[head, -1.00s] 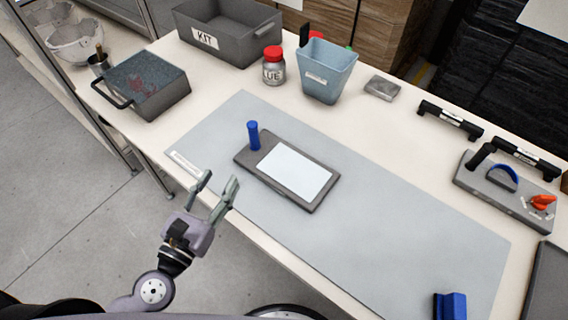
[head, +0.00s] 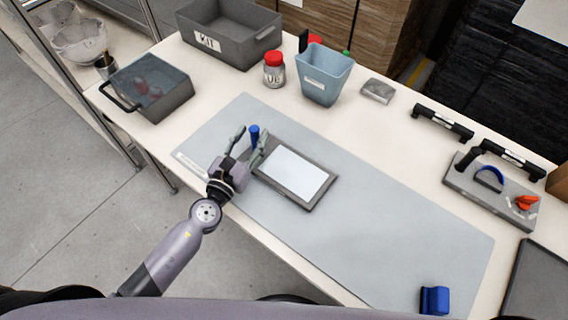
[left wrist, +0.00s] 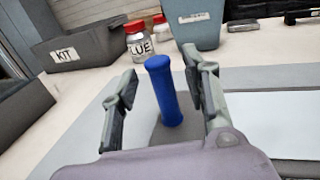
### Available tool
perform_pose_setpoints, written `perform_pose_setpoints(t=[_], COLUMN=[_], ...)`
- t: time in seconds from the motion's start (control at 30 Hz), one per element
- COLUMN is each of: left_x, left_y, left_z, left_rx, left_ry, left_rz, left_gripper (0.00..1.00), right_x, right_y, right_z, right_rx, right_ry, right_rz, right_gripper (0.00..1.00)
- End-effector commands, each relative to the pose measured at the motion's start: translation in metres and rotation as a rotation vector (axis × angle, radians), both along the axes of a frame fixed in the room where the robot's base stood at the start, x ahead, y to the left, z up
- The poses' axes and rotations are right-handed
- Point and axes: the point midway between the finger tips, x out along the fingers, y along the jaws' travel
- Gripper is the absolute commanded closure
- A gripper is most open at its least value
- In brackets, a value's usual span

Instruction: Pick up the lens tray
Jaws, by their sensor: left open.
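The lens tray (head: 322,199) appears to be the flat dark grey tray lying on the grey mat, with a pale panel on it. A blue upright handle (head: 254,137) stands at its left end. My left gripper (head: 251,143) is open at that end, its fingers on either side of the handle. In the left wrist view the blue handle (left wrist: 164,92) stands between the open fingers, with a gap on the left; the right finger is close to it, and contact is unclear. My right gripper is not in view.
The grey mat (head: 400,250) is mostly clear right of the tray. A blue block (head: 434,300) sits at its near right. Behind stand a grey KIT bin (head: 235,45), a red-lidded jar (head: 274,72) and a blue bin (head: 325,78). A lidded box (head: 150,85) is at left.

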Motion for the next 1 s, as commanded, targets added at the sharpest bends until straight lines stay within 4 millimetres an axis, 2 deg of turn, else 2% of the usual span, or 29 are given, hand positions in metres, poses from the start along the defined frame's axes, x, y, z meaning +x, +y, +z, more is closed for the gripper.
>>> perform_pose_setpoints(t=[0.03, 0.17, 0.43, 1.0], left_x=[0.008, 0.020, 0.022, 0.022], left_y=[-0.003, -0.007, -0.008, -0.007], left_z=[0.002, 0.001, 0.000, 0.000], left_rx=[0.000, 0.000, 0.000, 0.000], left_ry=[-0.002, 0.000, 0.001, 0.001], left_rz=[0.000, -0.001, -0.001, 0.000], left_gripper=[0.57, 0.57, 0.57, 0.95], right_x=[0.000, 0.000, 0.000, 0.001], right_y=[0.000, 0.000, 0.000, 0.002], right_z=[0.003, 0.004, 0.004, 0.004], right_rx=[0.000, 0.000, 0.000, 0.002], right_ry=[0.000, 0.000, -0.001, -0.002], right_rz=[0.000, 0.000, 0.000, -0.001], right_gripper=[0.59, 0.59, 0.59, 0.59])
